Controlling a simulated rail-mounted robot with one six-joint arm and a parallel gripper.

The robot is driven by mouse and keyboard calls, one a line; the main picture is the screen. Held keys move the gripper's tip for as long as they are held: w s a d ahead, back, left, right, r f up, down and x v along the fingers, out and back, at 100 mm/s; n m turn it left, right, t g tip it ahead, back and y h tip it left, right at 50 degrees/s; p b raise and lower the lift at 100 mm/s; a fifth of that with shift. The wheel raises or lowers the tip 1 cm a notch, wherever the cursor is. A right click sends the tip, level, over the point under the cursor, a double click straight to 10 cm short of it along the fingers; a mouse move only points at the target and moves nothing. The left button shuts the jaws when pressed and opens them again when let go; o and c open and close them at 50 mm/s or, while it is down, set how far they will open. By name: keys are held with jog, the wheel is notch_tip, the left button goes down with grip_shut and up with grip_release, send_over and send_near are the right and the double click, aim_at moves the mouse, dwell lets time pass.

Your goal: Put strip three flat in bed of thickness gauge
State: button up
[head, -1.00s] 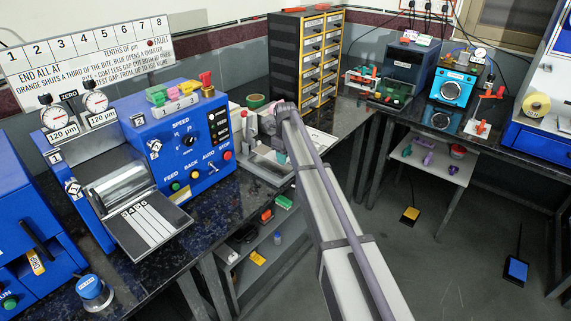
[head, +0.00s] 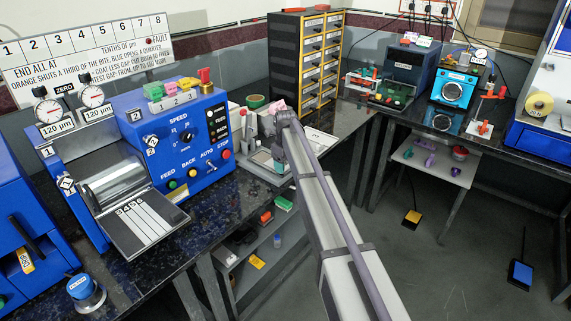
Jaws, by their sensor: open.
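Several pale numbered strips lie side by side on a dark plate (head: 112,232) in front of a steel roller (head: 118,187). Their small labels appear to start with 3, so strip three (head: 136,232) seems to be the leftmost one, lying flat. My gripper (head: 279,162) is at the far end of my arm, right of the blue roller machine, well apart from the strips. It is open, small and partly hidden by the arm. A pale bench device (head: 262,160) lies beside it and may be the thickness gauge; its bed cannot be made out clearly.
The blue roller machine (head: 180,145) has dials, buttons and coloured blocks on top. A blue-capped round item (head: 82,290) stands at the bench's front left. A drawer cabinet (head: 305,60) stands behind my gripper. Open floor (head: 440,270) lies to the right.

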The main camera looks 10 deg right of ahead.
jog(key=shift+r, duration=0.1)
notch_tip(320, 180, up, 12)
jog(key=p, duration=1.3)
jog(key=s+n, duration=2.8)
jog(key=s, duration=1.2)
jog(key=shift+b, duration=0.35)
